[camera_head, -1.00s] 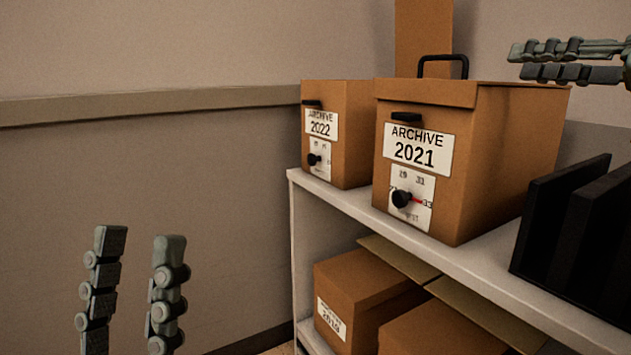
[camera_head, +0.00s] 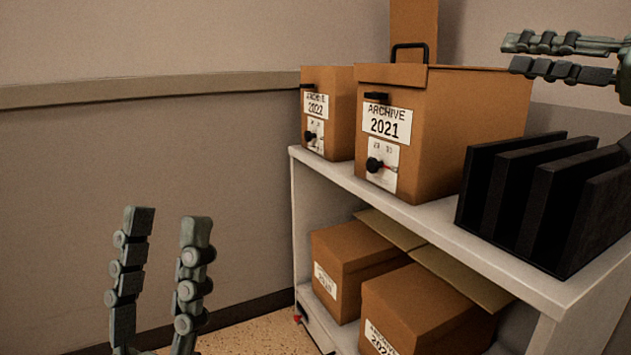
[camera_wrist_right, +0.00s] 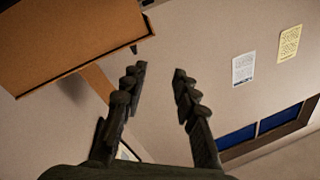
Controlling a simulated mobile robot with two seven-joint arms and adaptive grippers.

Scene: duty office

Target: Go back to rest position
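My left gripper (camera_head: 168,222) is at the lower left of the head view, fingers pointing up and apart, with nothing between them. It is in front of the wall, left of the shelf and clear of it. My right gripper (camera_head: 510,55) reaches in from the upper right, above and right of the Archive 2021 box (camera_head: 452,120). Its fingers are apart and empty. It also shows in the right wrist view (camera_wrist_right: 159,70) with open space between its fingertips.
A white shelf (camera_head: 420,219) carries the Archive 2021 box, the Archive 2022 box (camera_head: 342,115) and a black file rack (camera_head: 545,210). More brown boxes (camera_head: 430,300) stand on the lower level. Clear floor (camera_head: 250,338) lies left of the shelf.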

